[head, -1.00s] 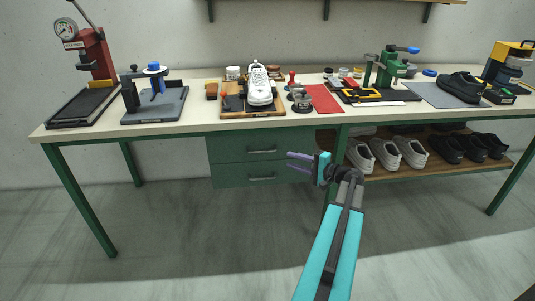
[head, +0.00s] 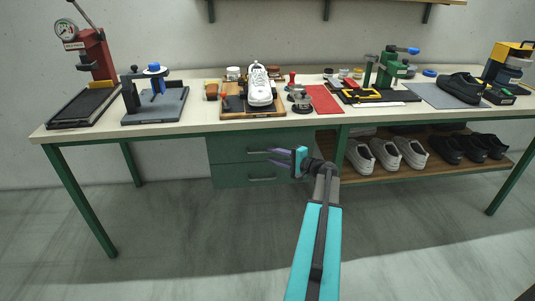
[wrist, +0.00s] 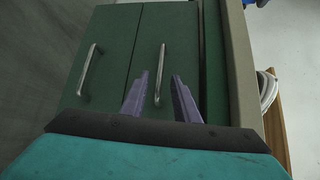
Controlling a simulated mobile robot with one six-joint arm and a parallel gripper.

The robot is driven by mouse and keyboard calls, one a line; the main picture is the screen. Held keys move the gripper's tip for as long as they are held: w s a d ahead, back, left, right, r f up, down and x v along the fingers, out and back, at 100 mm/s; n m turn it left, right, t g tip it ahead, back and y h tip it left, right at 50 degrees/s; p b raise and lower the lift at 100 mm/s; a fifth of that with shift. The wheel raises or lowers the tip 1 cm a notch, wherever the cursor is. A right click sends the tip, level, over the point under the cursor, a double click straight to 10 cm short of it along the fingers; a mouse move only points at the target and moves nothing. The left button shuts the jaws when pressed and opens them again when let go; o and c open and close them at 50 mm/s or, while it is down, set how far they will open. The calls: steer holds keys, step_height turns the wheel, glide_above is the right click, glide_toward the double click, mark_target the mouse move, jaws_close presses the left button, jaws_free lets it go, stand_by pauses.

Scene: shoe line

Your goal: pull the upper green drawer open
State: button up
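The upper green drawer (head: 228,148) is shut under the bench top, with a metal bar handle (head: 258,152). In the wrist view the picture is turned, and the upper drawer (wrist: 179,35) is the right-hand front. My gripper (head: 270,156) is open in front of the upper drawer, at its handle's right end in the head view. In the wrist view my gripper (wrist: 160,76) has one purple finger on each side of the upper handle (wrist: 162,62). I cannot tell if the fingers touch it. Nothing is gripped.
The lower green drawer (head: 228,175) is shut, with its own handle (head: 262,179). The bench top (head: 210,123) overhangs above. A shelf (head: 385,174) with several shoes is to the right. The floor in front is clear.

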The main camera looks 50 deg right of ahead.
mark_target(265, 152)
steer(key=shift+w+a+f, duration=0.1)
steer(key=shift+w+f, duration=0.05)
steer(key=shift+w, duration=0.85)
steer(key=shift+w+a+f, duration=0.1)
steer(key=shift+w+f, duration=0.05)
steer(key=shift+w, duration=0.85)
